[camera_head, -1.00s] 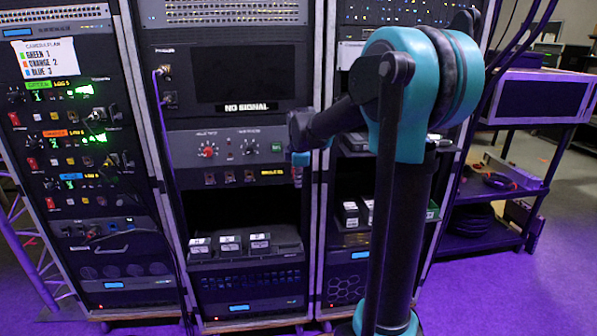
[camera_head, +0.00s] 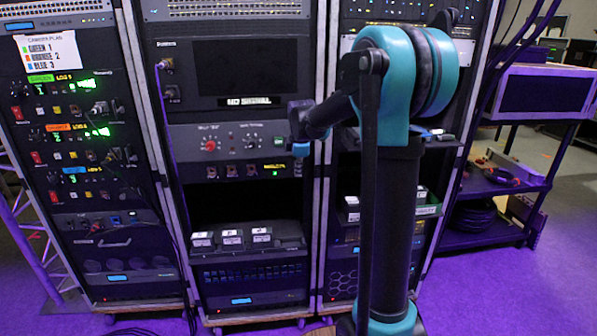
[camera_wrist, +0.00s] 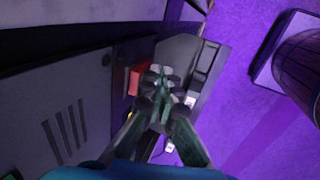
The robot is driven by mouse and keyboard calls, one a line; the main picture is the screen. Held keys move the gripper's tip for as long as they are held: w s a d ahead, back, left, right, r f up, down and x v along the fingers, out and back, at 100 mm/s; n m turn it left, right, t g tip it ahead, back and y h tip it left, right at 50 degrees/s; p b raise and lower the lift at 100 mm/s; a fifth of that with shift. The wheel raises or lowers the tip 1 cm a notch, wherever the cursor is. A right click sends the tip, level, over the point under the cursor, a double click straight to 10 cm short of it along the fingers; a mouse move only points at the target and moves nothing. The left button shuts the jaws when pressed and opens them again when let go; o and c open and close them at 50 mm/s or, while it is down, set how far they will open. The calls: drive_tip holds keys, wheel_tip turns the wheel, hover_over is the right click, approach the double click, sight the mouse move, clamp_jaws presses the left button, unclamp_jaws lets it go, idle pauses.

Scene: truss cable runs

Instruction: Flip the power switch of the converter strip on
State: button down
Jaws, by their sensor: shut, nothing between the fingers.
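My gripper (camera_wrist: 160,82) is shut and empty in the wrist view. Its fingertips are beside a red block (camera_wrist: 139,78), which looks like a switch, on a dark panel edge; I cannot tell whether they touch. In the head view my gripper (camera_head: 300,150) is at the right side of the middle rack, its fingertips not clear. A strip with several small brown sockets and a yellow label (camera_head: 273,169) is just left of it, likely the converter strip. The switch's position cannot be read.
The middle rack has a dark screen (camera_head: 246,67), a panel with a red knob (camera_head: 209,145), and a lower shelf with white-labelled boxes (camera_head: 232,239). The left rack (camera_head: 75,222) has lit green displays. A side shelf (camera_head: 497,184) holds coiled cable. Purple floor is open at front.

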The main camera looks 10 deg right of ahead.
drive_tip(key=shift+r, duration=0.8)
drive_tip(key=shift+s, duration=0.1)
